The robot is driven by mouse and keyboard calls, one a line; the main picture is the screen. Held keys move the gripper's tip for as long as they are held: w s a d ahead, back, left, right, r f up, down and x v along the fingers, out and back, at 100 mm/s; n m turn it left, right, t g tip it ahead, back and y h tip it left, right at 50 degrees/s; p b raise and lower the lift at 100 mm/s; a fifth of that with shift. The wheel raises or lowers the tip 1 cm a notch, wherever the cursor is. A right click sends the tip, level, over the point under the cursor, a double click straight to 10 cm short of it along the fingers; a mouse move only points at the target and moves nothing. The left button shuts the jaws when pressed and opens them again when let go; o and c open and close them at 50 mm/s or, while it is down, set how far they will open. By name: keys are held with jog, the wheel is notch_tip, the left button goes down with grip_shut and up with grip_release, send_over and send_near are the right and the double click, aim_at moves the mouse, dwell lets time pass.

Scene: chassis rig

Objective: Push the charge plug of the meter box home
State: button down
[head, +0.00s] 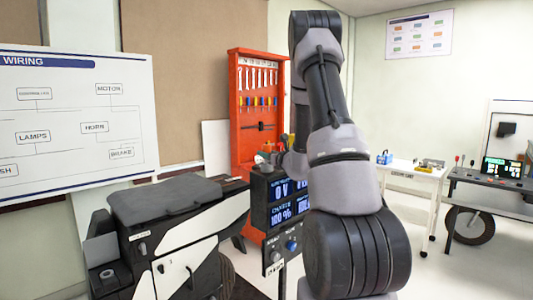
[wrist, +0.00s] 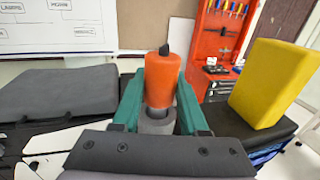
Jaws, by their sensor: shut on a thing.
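The meter box (head: 283,205) is a dark upright box on a post in the head view, with lit blue-white displays reading 0 V and 100%, and knobs below. In the wrist view, an orange cylinder with a black tip, apparently the charge plug (wrist: 163,82), stands between the teal fingers of my gripper (wrist: 161,92). The fingers are shut on it. A grey round piece (wrist: 157,123) shows below the orange part. In the head view my arm hides much of the gripper, near the top of the meter box. I cannot tell whether the plug touches a socket.
A yellow block (wrist: 268,83) stands close at right in the wrist view. A black-and-white vehicle with a dark seat (head: 165,199) is left of the meter box. An orange tool rack (head: 257,100) stands behind. A white table (head: 412,178) is at the right.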

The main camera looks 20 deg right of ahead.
jog(key=shift+f, duration=0.65)
jog(key=shift+c, duration=1.8)
grip_release()
jog(key=s, duration=1)
jog(key=shift+s+d, duration=0.4)
jog(key=shift+d, duration=0.05)
